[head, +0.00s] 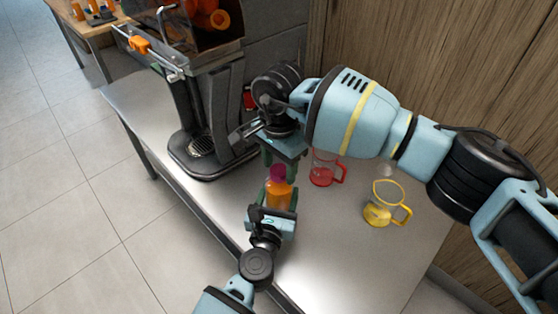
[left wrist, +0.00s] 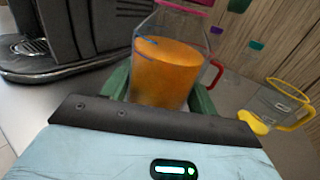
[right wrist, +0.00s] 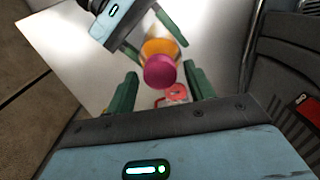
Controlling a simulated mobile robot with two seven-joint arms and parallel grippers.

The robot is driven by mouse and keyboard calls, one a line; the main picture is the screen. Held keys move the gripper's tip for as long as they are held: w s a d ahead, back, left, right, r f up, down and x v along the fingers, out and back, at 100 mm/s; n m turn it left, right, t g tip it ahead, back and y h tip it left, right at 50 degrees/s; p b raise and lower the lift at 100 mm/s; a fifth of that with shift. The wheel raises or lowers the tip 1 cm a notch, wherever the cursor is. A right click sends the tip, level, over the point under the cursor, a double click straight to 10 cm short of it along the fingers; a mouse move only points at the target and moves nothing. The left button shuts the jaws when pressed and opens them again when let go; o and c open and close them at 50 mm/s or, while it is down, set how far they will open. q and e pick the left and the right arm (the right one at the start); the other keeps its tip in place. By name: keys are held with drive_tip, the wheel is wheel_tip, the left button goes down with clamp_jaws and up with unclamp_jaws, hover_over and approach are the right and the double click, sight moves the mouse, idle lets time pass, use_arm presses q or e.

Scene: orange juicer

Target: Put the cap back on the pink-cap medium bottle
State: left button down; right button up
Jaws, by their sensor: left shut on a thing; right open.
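The medium bottle (head: 278,195) holds orange juice and stands upright near the table's front edge. Its pink cap (head: 277,172) sits at its top; whether it is fully seated I cannot tell. My left gripper (head: 271,211) is shut around the bottle's body, which fills the left wrist view (left wrist: 168,72) between green fingers. My right gripper (head: 281,160) is open just above the cap. In the right wrist view the pink cap (right wrist: 159,71) faces the camera, ahead of and between the open green fingers (right wrist: 163,90), with no visible contact.
A yellow-handled jug (head: 384,204) stands farther right. The dark juicer (head: 205,105) is at the back left. Bare table (head: 330,250) lies to the right and front.

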drive_tip(key=shift+c, duration=0.2)
drive_tip(key=c, duration=1)
drive_tip(key=shift+o, duration=0.2)
drive_tip(key=m, duration=1.5)
drive_tip(key=shift+m, duration=0.4)
drive_tip(key=m, duration=0.5)
drive_tip(key=o, duration=1.2)
drive_tip(key=shift+c, duration=0.2)
